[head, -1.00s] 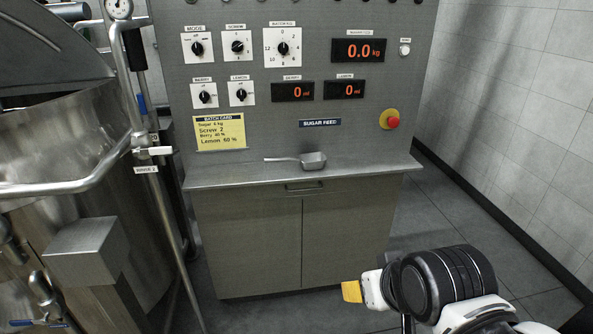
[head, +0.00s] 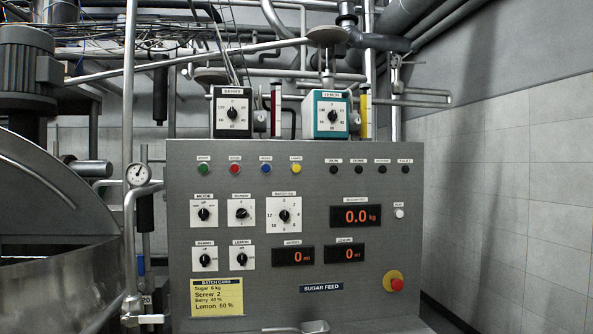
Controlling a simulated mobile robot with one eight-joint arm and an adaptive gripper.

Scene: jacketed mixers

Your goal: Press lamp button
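The grey control panel (head: 320,195) stands upright ahead of me in the head view. Along its upper left runs a row of small round buttons: green (head: 204,168), red (head: 235,168), blue (head: 266,168) and yellow (head: 296,168). The small label above the yellow one seems to read LAMP, but the print is hard to make out. My gripper is not in view.
Dials and red displays (head: 356,216) fill the panel below the buttons. A red emergency knob (head: 396,284) is at lower right. Two dosing boxes, berry (head: 232,112) and lemon (head: 327,113), stand above the panel. A steel vessel (head: 50,210) is at left.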

